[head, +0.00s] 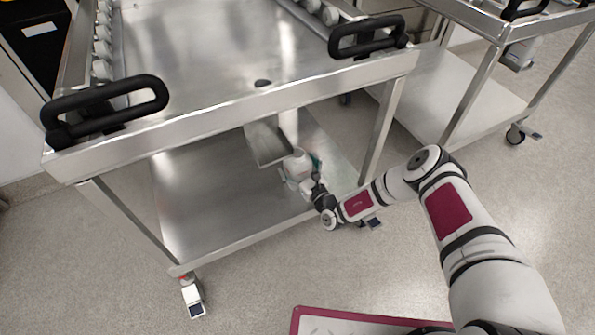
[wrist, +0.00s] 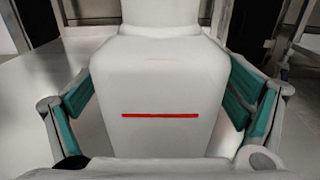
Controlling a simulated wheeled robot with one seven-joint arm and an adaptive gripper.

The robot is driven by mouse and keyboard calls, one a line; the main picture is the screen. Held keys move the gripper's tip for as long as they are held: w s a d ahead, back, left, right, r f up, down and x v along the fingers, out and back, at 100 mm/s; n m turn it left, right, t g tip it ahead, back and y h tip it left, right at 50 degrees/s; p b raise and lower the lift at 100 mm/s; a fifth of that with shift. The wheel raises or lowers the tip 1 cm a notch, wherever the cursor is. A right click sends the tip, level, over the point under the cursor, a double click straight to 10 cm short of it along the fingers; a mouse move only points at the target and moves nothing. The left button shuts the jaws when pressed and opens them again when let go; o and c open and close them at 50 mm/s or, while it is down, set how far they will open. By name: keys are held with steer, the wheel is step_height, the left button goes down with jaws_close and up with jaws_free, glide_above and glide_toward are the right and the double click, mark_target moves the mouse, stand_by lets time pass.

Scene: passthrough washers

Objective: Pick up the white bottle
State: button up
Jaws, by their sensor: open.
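The white bottle (wrist: 160,85) fills the middle of the wrist view, upright, with a thin red line across its front. My gripper (wrist: 162,105) is open, with one green-padded finger on each side of the bottle. A gap shows between each finger and the bottle's sides. In the head view the bottle (head: 297,165) stands on the lower shelf (head: 205,190) of the steel cart, near its right side. My gripper (head: 308,178) reaches in low from the right and partly hides it.
A metal tray (head: 265,142) lies just behind the bottle on the shelf. The cart's top deck (head: 200,50) with black handles (head: 367,36) is above, and a cart leg (head: 382,130) stands close to my arm. A second cart (head: 470,80) is at right. The shelf's left part is clear.

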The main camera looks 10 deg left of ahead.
mark_target(297, 153)
steer(key=c, duration=1.3)
steer(key=shift+o, duration=0.2)
step_height(297, 153, up, 10)
steer(key=p, duration=0.4)
steer(key=shift+p, duration=0.35)
